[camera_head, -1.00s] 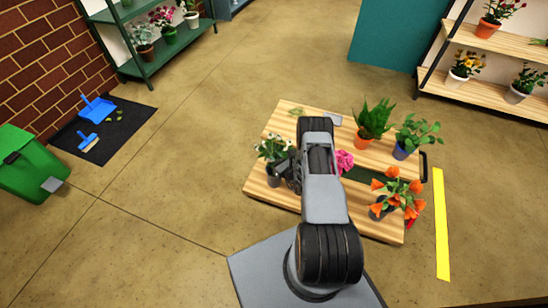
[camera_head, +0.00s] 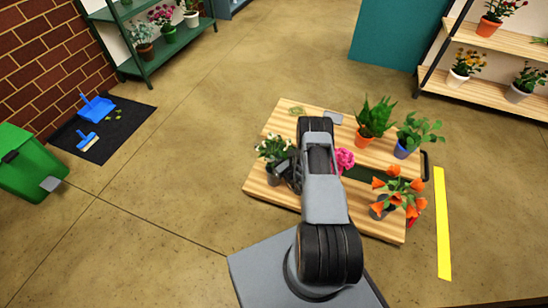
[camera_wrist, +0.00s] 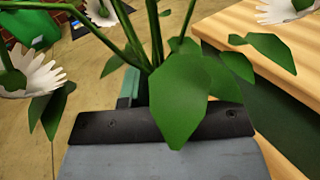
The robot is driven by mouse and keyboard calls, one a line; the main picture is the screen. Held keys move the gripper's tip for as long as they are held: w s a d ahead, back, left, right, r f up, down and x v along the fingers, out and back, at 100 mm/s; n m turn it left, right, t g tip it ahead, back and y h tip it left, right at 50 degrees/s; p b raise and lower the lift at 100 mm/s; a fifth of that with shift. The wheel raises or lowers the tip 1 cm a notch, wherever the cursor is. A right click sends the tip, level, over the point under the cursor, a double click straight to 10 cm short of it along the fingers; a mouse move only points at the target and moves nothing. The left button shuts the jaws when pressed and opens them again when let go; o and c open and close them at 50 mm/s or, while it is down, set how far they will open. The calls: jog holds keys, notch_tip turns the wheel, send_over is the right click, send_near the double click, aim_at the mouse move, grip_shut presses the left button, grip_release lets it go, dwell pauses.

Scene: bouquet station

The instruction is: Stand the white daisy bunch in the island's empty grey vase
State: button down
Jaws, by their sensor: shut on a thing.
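The white daisy bunch (camera_head: 272,147) has white blooms and green leaves and shows at the left edge of the wooden island (camera_head: 285,194). A grey vase (camera_head: 273,179) shows directly below its leaves; whether the stems are inside it is hidden. My gripper (camera_head: 292,172) is at the right side of the bunch, shut on it, with the jaws mostly hidden by my arm. In the wrist view, the daisy stems (camera_wrist: 152,35) rise behind the dark jaw edge (camera_wrist: 160,125), and a leaf hangs over it. The vase cannot be made out there.
On the island, a pink bloom (camera_head: 344,159) is beside my arm. Orange flowers (camera_head: 398,192), a spiky plant (camera_head: 375,118) and a blue-potted plant (camera_head: 404,150) stand to the right. A green bin (camera_head: 30,165) stands far left.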

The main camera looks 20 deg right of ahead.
jog(key=c, duration=0.9)
grip_release()
jog(key=shift+o, duration=0.2)
